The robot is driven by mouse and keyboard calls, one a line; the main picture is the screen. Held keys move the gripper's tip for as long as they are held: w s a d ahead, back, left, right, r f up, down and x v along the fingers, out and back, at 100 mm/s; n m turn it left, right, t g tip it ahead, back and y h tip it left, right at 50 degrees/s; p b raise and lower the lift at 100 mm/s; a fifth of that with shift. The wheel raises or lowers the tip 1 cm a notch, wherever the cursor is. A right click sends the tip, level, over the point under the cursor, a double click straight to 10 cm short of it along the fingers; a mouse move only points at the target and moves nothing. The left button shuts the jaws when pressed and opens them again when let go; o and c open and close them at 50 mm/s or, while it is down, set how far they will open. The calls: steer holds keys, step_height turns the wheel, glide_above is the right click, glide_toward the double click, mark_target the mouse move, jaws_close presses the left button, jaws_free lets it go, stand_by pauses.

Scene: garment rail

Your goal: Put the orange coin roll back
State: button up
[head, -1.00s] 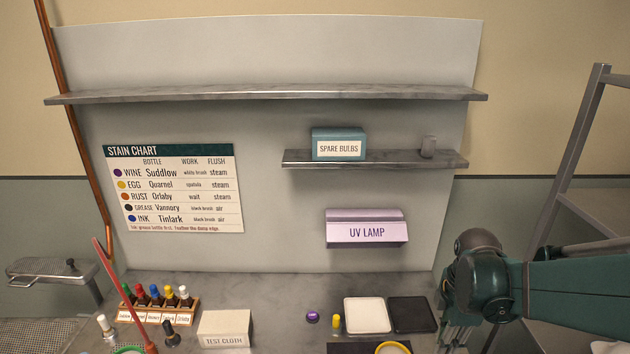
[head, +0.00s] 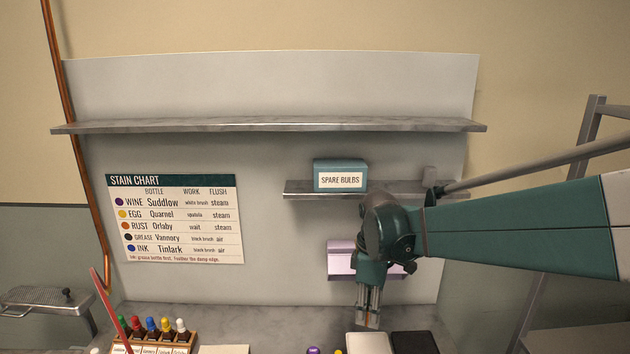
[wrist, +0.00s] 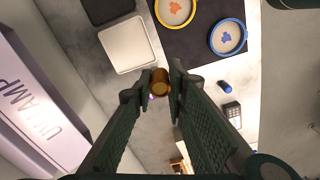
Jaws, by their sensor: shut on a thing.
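The orange coin roll (wrist: 161,82) is a short orange-brown cylinder between my fingertips in the wrist view. My gripper (wrist: 160,88) is shut on it and holds it above the bench. In the head view my gripper (head: 368,312) points down in front of the lilac UV lamp box (head: 341,262), over the back of the bench near the white tray. Only a small orange bit of the roll (head: 367,322) shows there between the fingers. My wrist hides much of the lamp box's front.
A white tray (wrist: 127,44) and a dark tray (wrist: 105,8) lie on the bench. Blue-rimmed (wrist: 228,36) and yellow-rimmed dishes (wrist: 175,9) sit on a dark mat. The small shelf (head: 300,188) holds the SPARE BULBS box (head: 340,175). A long upper shelf (head: 270,125) is bare.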

steer(key=a+r+m, duration=0.2)
steer(key=a+r, duration=0.3)
steer(key=a, duration=1)
steer(key=s+a+r+m, duration=0.1)
steer(key=a+r, duration=0.5)
steer(key=a, duration=0.8)
steer(key=s+a+r+m, duration=0.1)
steer(key=a+r, duration=0.5)
steer(key=a, duration=0.9)
steer(key=shift+a+m, duration=0.3)
steer(key=shift+m, duration=0.6)
steer(key=w+d+f+m+p, duration=0.1)
steer(key=w+d+f+p, duration=0.15)
steer(key=d+f, duration=1.25)
steer(key=s+d+f+m+p, duration=0.1)
steer(key=s+d+f, duration=0.1)
steer(key=d+f, duration=0.4)
steer(key=s+d+f, duration=0.2)
steer(key=d+f, duration=0.4)
steer(key=f, duration=0.2)
steer(key=shift+s+d+f+m+p, duration=0.15)
steer(key=shift+s+d+m+p, duration=0.1)
steer(key=shift+d+m+p, duration=0.15)
